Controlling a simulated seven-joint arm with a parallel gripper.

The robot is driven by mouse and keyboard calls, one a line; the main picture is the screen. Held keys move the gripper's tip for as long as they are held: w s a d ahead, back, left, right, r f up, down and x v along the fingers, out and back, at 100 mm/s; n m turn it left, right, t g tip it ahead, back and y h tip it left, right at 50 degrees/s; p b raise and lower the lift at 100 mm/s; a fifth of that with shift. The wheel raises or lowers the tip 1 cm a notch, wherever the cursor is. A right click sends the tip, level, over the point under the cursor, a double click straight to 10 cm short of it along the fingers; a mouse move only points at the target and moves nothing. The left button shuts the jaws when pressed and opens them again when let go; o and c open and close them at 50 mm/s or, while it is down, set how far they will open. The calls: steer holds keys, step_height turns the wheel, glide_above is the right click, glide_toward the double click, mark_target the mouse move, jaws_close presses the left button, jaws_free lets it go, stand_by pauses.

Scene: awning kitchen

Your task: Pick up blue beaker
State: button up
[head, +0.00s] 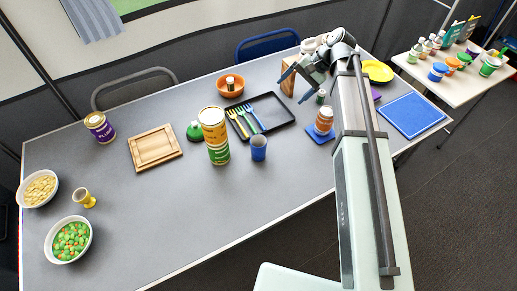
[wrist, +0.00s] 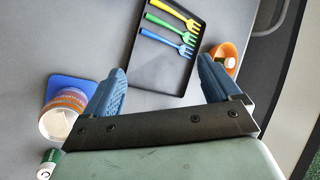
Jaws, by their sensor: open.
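The blue beaker (head: 258,147) stands upright on the grey table, just right of the yellow and green cans and in front of the black tray. I do not see it in the wrist view. My gripper (head: 296,77) is up at the back right of the tray, well apart from the beaker. In the wrist view its two blue fingers (wrist: 165,85) are wide apart with nothing between them, and the tray's edge lies below and beyond them.
The black tray (head: 282,126) holds several plastic forks. Stacked cans (head: 214,135) stand close beside the beaker. An orange-labelled jar (head: 323,121) stands on a blue coaster to the right. An orange bowl (head: 230,86) is behind. The table's front middle is clear.

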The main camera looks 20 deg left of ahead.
steer(key=s+a+h, duration=0.2)
steer(key=s+a, duration=0.3)
steer(key=s, duration=0.3)
steer(key=m+t+h, duration=0.1)
steer(key=m+h, duration=0.1)
steer(key=h, duration=0.2)
glide_toward(258, 148)
steer(key=w, duration=0.3)
steer(key=shift+s+a+f, duration=0.25)
steer(key=shift+s+f, duration=0.05)
steer(key=shift+f, duration=2)
steer(key=shift+s+a+f, duration=0.2)
steer(key=shift+s+f, duration=0.05)
steer(key=shift+f, duration=2.05)
steer(key=shift+s+a+f, duration=0.25)
steer(key=shift+s+f, duration=0.05)
steer(key=shift+f, duration=2)
steer(key=shift+c, duration=0.5)
steer(key=c, duration=1)
steer(key=shift+r, duration=0.1)
